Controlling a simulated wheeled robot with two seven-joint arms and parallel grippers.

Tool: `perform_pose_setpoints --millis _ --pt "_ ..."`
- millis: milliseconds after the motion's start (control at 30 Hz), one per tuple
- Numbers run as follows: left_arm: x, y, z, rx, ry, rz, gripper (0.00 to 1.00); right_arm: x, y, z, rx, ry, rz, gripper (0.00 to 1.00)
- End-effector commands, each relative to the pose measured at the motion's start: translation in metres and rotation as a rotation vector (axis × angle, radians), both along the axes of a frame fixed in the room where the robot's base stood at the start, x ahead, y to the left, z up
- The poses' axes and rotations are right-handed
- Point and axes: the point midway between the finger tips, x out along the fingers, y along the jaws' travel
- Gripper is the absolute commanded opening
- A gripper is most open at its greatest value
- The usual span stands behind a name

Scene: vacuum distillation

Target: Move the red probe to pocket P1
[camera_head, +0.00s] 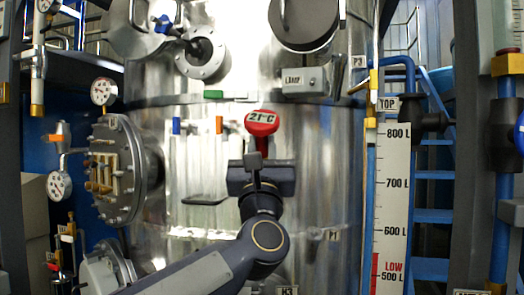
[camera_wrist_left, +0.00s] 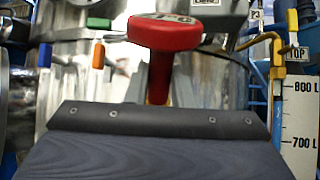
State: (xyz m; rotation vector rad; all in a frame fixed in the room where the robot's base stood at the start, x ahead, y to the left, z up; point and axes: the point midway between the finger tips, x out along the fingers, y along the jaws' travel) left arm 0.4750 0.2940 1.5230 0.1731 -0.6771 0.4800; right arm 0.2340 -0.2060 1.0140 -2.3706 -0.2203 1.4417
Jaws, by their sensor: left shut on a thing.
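The red probe (camera_head: 262,122) has a round red head with "21°C" on it, and its red stem points down. My left gripper (camera_head: 262,162) is shut on the stem below the head and holds the probe in front of the steel vessel (camera_head: 322,150). In the left wrist view the red probe (camera_wrist_left: 165,34) stands upright behind the dark gripper body, which hides its lower end. The pocket opening itself cannot be made out. My right gripper is out of view.
A P3 label (camera_head: 358,62) is at upper right. Blue (camera_head: 176,126) and orange (camera_head: 219,125) handles are left of the probe. A level scale (camera_head: 390,200) stands at right. A flanged port (camera_head: 118,170) and gauges (camera_head: 103,92) stick out at left.

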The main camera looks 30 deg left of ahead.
Motion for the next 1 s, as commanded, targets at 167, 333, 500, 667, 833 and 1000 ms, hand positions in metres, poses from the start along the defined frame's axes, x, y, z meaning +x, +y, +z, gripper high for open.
perform_pose_setpoints --millis 167,333,500,667,833,1000 --pt "-0.007 -0.004 -0.003 0.000 -0.002 -0.001 0.00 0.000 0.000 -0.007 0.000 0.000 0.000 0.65" --pt "-0.012 -0.007 -0.004 0.000 -0.002 -0.001 0.00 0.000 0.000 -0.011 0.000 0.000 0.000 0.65" --pt "-0.019 -0.010 -0.005 0.000 -0.002 -0.001 0.00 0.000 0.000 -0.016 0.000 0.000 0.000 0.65" --pt "-0.024 -0.013 -0.007 0.000 -0.002 -0.001 0.00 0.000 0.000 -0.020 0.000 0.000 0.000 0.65" --pt "-0.030 -0.016 -0.009 0.000 -0.001 -0.001 0.00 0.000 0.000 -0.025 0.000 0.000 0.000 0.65" --pt "-0.036 -0.019 -0.010 0.001 -0.003 -0.001 0.00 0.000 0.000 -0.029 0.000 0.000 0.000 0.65"
